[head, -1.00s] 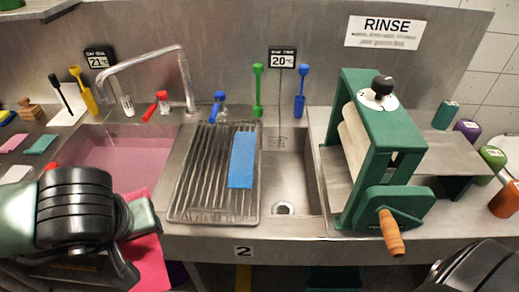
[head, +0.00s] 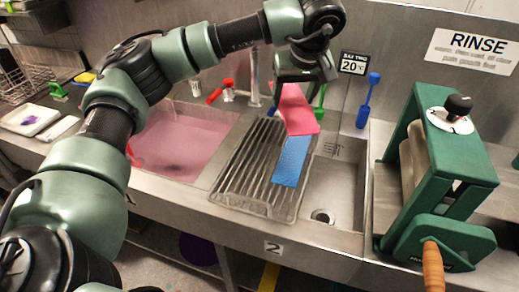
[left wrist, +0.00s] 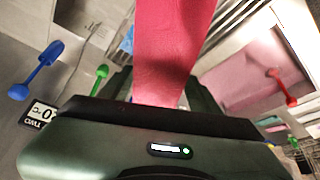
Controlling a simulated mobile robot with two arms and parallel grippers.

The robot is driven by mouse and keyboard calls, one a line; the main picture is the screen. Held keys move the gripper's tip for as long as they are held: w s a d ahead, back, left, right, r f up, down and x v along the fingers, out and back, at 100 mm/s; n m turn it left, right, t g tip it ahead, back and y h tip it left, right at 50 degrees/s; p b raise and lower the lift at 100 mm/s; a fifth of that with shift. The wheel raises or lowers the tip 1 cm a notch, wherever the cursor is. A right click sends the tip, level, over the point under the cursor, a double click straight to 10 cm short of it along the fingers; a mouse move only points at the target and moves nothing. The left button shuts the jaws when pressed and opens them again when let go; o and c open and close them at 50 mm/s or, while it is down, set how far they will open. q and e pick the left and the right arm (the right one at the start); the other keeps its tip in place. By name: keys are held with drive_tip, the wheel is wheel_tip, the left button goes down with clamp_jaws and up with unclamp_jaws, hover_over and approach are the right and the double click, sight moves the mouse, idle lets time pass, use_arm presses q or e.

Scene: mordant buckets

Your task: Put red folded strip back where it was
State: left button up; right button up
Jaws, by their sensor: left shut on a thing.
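The red folded strip (head: 296,110) hangs from my left gripper (head: 305,76) over the metal drain rack in the head view. My left gripper is shut on its upper end. In the left wrist view the strip (left wrist: 170,50) runs up from between the fingers of my left gripper (left wrist: 155,98). The strip's lower end overlaps the top of a blue strip (head: 291,164) on the rack; I cannot tell whether they touch. My right gripper is not in view.
The ribbed drain rack (head: 240,178) spans between a pink-filled basin (head: 180,145) on the left and an empty basin (head: 335,190) on the right. A green roller press (head: 435,180) stands at the right. A blue tool (head: 368,100) stands at the back wall.

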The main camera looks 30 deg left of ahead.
use_arm(q)
drive_tip(key=a+r+n+g, duration=0.1)
drive_tip(key=a+r+n, duration=0.15)
drive_tip(key=a, duration=0.85)
drive_tip(key=shift+n+y, duration=0.5)
drive_tip(key=shift+n, duration=0.05)
drive_tip(key=f+p, duration=0.1)
drive_tip(key=f, duration=0.5)
drive_tip(key=f+p, duration=0.1)
drive_tip(key=f, duration=1.2)
drive_tip(key=shift+w+f+p, duration=0.35)
drive_tip(key=shift+p, duration=0.05)
drive_tip(key=shift+f, duration=0.1)
drive_tip(key=shift+f+b, duration=0.45)
drive_tip(key=shift+f, duration=0.05)
drive_tip(key=o, duration=1.6)
drive_tip(key=shift+c, duration=0.2)
drive_tip(key=shift+r, duration=0.1)
drive_tip(key=shift+r, duration=0.1)
